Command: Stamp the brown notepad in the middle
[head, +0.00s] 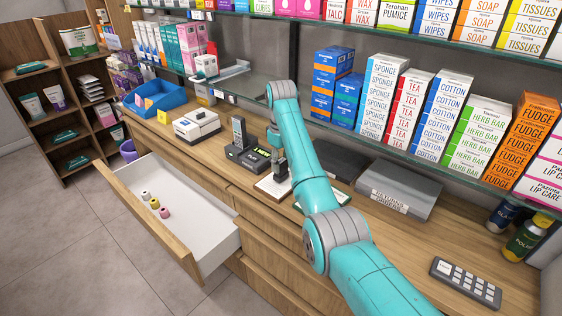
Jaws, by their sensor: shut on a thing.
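My gripper (279,150) points down over the counter, partly behind my teal arm. It is shut on a small dark stamp (281,170), whose lower end is at or just above a notepad with a white page and brown edge (268,187). I cannot tell whether the stamp touches the page. Another pad with a dark green edge (337,195) lies to the right, partly hidden by my arm.
A black phone-like device (246,153) stands left of the notepad. A grey box (398,190) and a keypad (466,282) are to the right. A drawer (172,212) with several small spools stands open in front. Stocked shelves (430,140) hang behind the counter.

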